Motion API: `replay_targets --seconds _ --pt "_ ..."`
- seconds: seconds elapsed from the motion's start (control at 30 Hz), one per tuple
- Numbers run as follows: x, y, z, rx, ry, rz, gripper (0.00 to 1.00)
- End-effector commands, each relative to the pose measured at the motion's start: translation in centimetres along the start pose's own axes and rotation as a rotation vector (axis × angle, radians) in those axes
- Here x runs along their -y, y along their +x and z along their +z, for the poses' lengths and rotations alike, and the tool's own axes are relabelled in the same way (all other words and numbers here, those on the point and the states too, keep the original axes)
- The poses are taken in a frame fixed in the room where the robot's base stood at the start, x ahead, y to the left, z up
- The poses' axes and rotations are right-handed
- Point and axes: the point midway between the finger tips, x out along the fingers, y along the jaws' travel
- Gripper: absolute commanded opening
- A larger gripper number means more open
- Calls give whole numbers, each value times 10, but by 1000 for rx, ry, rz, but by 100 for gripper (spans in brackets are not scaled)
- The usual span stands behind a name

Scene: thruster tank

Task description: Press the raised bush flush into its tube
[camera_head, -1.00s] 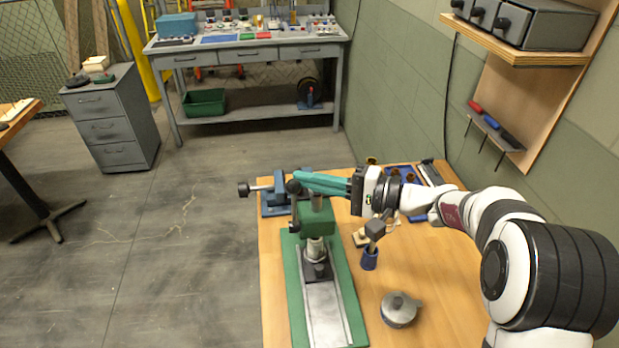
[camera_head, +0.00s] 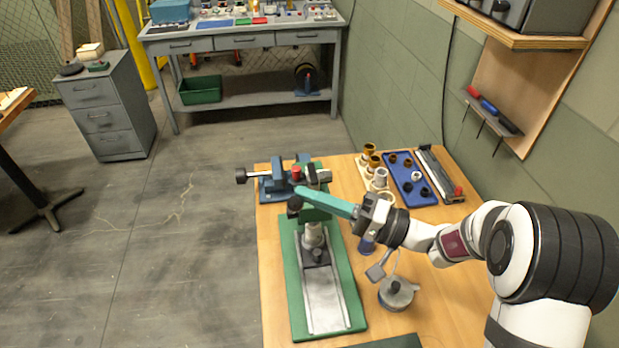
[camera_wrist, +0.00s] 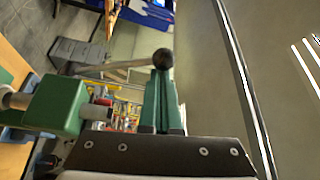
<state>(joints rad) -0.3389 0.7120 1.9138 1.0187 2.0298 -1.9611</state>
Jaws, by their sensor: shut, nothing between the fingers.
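The green press (camera_head: 318,214) stands on its green base plate (camera_head: 292,290) on the wooden table. A grey cylindrical piece (camera_head: 313,236) is below its head; I cannot tell bush from tube there. My gripper (camera_head: 298,191) has its teal fingers shut, reaching over the press from the right. The black ball knob (camera_head: 294,206) of the press lever is by the fingertips. In the wrist view the knob (camera_wrist: 163,59) shows at the tips of my gripper (camera_wrist: 162,75), with its grey rod running left above the green press head (camera_wrist: 58,103). Whether they touch is unclear.
A blue vise (camera_head: 277,188) is behind the press. A blue tray (camera_head: 400,172) and several copper bushes (camera_head: 370,150) are at the back right.

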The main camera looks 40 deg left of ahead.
Motion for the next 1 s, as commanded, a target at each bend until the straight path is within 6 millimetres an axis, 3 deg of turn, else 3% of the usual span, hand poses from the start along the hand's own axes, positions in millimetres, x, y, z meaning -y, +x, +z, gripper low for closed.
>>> replay_targets --seconds 0.5,1.0 --pt "-32 -29 49 1 -63 -38 0" --pt "-67 -42 74 7 -64 -37 0"
